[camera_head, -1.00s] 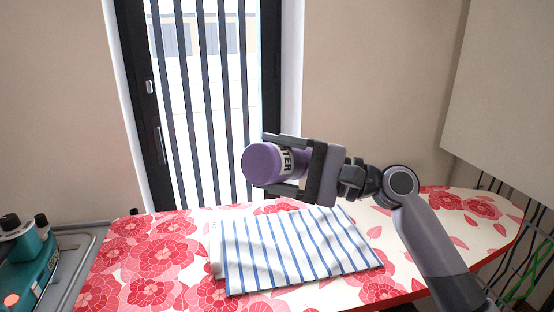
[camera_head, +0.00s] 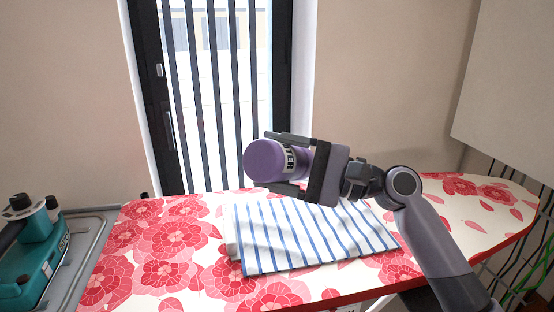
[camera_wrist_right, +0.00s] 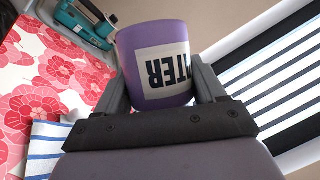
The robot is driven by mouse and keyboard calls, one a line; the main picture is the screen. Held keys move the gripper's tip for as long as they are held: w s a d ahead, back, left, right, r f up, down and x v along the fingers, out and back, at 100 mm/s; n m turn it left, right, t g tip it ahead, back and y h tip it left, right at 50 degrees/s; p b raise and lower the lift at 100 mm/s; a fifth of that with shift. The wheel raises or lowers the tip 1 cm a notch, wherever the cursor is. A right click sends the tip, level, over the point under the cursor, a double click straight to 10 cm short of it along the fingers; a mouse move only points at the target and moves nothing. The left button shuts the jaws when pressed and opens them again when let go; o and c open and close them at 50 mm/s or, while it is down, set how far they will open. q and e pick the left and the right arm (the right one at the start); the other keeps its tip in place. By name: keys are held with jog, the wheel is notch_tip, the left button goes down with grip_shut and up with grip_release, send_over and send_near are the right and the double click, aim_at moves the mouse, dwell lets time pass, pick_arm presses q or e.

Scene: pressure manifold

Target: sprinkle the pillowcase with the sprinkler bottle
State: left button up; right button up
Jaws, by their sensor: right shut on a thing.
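The purple sprinkler bottle (camera_head: 265,160) with a white label is held on its side in my right gripper (camera_head: 285,163), one end facing the camera. In the right wrist view the bottle (camera_wrist_right: 158,62) sits between the two fingers, and its label reads "TER" in part. My right gripper is shut on it, above the back part of the pillowcase. The pillowcase (camera_head: 310,245), white with blue stripes, lies folded flat on the board. A corner of it shows in the right wrist view (camera_wrist_right: 45,145). My left gripper is not in view.
The ironing board (camera_head: 150,260) has a red floral cover. A teal iron (camera_head: 40,245) stands on a grey rest (camera_head: 85,262) at the left. A barred window (camera_head: 220,100) is behind. Cables (camera_head: 525,260) hang at the right.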

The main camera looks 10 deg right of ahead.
jog(key=shift+f+b, duration=0.35)
jog(key=shift+f, duration=0.35)
jog(key=shift+r, duration=2)
jog(key=shift+a+f, duration=0.1)
jog(key=shift+f, duration=0.2)
notch_tip(320, 180, down, 4)
jog(key=shift+r, duration=0.1)
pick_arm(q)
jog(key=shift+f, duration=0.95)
